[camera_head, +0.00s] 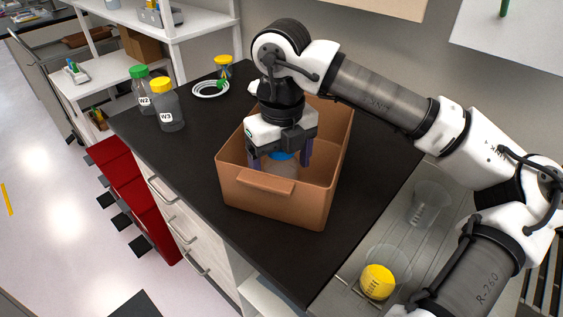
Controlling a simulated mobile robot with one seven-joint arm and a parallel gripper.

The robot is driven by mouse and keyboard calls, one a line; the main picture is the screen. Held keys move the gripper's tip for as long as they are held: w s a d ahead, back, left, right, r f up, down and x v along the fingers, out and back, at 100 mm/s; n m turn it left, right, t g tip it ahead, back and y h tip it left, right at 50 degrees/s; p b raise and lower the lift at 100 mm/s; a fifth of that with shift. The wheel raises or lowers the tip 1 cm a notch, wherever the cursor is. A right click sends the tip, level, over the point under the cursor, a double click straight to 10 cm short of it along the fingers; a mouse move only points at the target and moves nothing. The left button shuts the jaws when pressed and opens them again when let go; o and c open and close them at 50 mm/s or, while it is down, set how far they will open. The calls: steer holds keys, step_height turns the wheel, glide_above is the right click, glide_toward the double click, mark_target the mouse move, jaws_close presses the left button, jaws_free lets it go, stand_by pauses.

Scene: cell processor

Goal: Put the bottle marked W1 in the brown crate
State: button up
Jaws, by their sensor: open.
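The brown crate (265,199) stands on the black counter. My gripper (280,164) points down inside the crate, with its jaws open. A clear bottle with a blue cap (282,156) stands in the crate between the two fingers, which are on either side of it. Its label is not in view, so I cannot read whether it is W1. The crate's front wall hides the bottle's lower part.
Bottles marked W2 (143,92), green cap, and W3 (167,108), yellow cap, stand at the counter's left edge. Behind are a white coiled ring (210,89) and a yellow-topped container (224,67). Glass beakers (428,206) stand at the right. The counter in front of the crate is clear.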

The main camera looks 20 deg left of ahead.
step_height(320, 180, up, 12)
steer(key=shift+f+b, duration=0.1)
steer(key=shift+b, duration=0.2)
